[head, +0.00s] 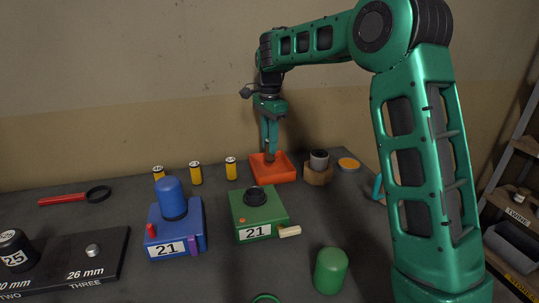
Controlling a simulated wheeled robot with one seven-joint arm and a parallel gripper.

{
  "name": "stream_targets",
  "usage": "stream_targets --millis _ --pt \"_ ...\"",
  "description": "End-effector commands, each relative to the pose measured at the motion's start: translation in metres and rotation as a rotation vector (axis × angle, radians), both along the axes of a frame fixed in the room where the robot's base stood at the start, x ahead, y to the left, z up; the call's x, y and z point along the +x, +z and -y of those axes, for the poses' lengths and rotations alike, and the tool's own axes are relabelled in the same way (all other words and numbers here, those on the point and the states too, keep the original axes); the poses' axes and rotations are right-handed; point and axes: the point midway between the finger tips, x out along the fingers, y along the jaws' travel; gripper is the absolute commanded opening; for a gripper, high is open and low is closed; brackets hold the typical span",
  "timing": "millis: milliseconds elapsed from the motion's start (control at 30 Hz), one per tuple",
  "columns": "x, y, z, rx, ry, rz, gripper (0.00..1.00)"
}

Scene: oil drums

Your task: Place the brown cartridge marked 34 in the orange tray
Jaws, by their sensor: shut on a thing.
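The orange tray (289,174) lies on the dark bench near the wall. My gripper (270,154) points down over the left part of the tray, its fingers close together. A small brownish thing, taken to be the brown cartridge (269,158), shows at the fingertips, low over or in the tray. The fingers hide most of it and no number 34 can be read. I cannot tell whether it touches the tray floor.
Several yellow cylinders (195,173) stand left of the tray. A brown holder (318,173) with a grey cylinder stands close on its right. A green box marked 21 (257,216), a blue box (175,231) and a green capsule (330,271) stand nearer.

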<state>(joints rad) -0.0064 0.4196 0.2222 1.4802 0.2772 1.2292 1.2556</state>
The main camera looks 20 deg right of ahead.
Motion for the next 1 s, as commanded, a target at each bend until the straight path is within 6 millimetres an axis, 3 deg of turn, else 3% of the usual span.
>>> stream_targets --millis 167,467,867,900,967,1000 --pt "0.003 -0.006 0.006 0.0 -0.001 0.001 0.0" --pt "0.002 -0.041 0.005 0.0 -0.001 -0.001 0.0" --pt "0.003 -0.046 0.005 0.0 -0.001 0.001 0.0" --pt "0.003 -0.047 0.005 0.0 -0.001 0.001 0.27" --pt "0.003 -0.046 0.005 0.0 -0.001 0.001 0.42" --pt "0.003 -0.046 0.005 0.0 -0.001 0.001 0.44"
